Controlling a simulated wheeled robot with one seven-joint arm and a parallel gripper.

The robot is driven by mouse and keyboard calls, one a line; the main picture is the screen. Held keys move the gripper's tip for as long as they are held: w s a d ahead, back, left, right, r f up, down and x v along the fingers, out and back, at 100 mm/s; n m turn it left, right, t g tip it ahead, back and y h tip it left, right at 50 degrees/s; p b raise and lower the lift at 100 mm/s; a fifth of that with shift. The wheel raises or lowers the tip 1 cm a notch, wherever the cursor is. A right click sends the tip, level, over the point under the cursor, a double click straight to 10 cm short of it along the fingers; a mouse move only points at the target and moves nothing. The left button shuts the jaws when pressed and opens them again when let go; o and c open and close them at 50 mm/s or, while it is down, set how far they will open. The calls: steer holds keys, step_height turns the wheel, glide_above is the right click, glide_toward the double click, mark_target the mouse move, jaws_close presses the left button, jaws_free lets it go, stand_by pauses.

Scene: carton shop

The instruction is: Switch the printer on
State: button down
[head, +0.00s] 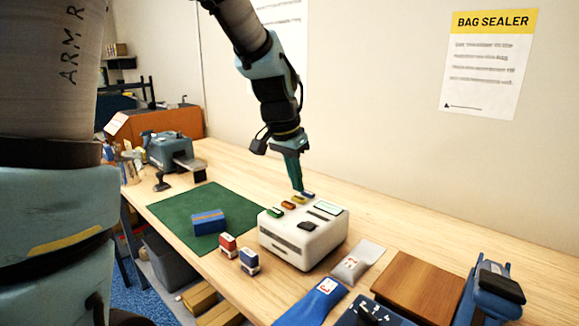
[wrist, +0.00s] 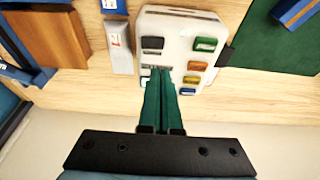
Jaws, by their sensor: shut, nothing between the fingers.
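The white box-shaped machine, which looks like the printer (head: 291,243), stands on the bench. Its top carries a row of coloured buttons: green (wrist: 205,44), orange (wrist: 197,66), yellow (wrist: 191,80) and blue (wrist: 187,91). A black button (wrist: 152,43) and a small display (head: 331,208) are also on top. My gripper (head: 299,189) is shut and empty, pointing down at the far side of the machine's top, close to the blue button. In the wrist view its green fingers (wrist: 163,72) cover part of the top, including much of the display. I cannot tell whether the tips touch.
A green mat (head: 175,208) with a blue box (head: 208,222) lies to the left. Red and blue stamps (head: 228,245) stand near the machine. A grey pouch (head: 357,262), a brown board (head: 418,285) and a blue device (head: 497,290) are at the right. The wall rises behind.

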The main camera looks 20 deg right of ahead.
steer(key=v, duration=0.4)
steer(key=shift+w+a+r+b, duration=0.25)
steer(key=shift+r+b, duration=0.1)
steer(key=shift+b, duration=0.05)
steer(key=s+a+f+n+y, duration=0.1)
steer(key=a+f+n, duration=0.4)
steer(key=a, duration=0.8)
steer(key=s+a+f+n+y, duration=0.1)
steer(key=s+a+f+n, duration=0.3)
steer(key=a, duration=1)
step_height(320, 180, down, 4)
steer(key=shift+s+f+n+y, duration=0.1)
steer(key=shift+s+n+y, duration=0.2)
steer(key=shift+n, duration=0.7)
